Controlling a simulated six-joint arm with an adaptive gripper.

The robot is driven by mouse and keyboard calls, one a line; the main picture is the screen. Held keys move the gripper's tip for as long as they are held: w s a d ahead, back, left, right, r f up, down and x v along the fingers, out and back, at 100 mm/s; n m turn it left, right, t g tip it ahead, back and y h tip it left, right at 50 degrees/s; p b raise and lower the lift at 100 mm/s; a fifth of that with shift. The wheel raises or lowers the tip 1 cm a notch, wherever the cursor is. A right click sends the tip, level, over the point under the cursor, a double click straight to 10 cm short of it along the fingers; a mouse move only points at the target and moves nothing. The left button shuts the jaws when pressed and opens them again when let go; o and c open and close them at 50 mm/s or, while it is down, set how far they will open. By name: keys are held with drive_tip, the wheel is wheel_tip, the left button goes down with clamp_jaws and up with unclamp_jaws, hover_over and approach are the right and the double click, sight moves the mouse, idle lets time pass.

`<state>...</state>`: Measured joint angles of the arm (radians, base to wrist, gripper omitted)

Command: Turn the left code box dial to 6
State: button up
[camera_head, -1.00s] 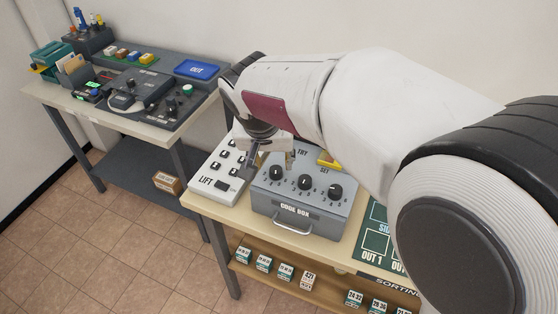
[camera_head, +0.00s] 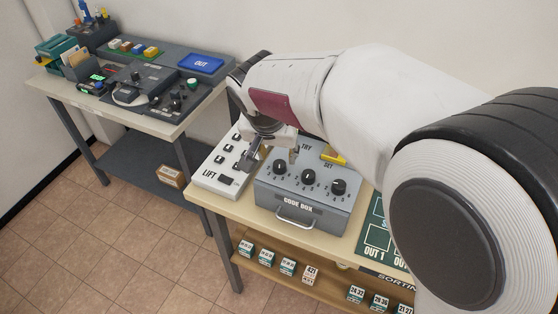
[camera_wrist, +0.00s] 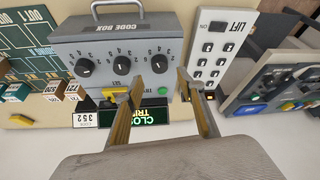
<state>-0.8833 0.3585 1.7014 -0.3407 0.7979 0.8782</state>
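The grey code box (camera_head: 330,205) stands on the bench with three black dials on its sloping top. Its left dial (camera_head: 279,167) shows as the right-hand one in the inverted wrist view (camera_wrist: 160,63). The pale mark on it points roughly away from the box's front in the head view; the exact number is too small to read. My gripper (camera_head: 271,156) is above the back left part of the box. In the wrist view my gripper (camera_wrist: 155,85) is open and empty, its fingers spread either side of the left dial's column, apart from the dial.
The middle dial (camera_head: 308,177) and right dial (camera_head: 339,187) sit close by. A yellow lever (camera_head: 334,156) is at the back. The white LIFT panel (camera_head: 222,171) adjoins on the left. The green TRY button (camera_wrist: 163,90) and a lit sign (camera_wrist: 150,113) show in the wrist view.

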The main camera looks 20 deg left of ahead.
sight(279, 164)
drive_tip(key=shift+x, duration=2.95)
drive_tip(key=c, duration=1.1)
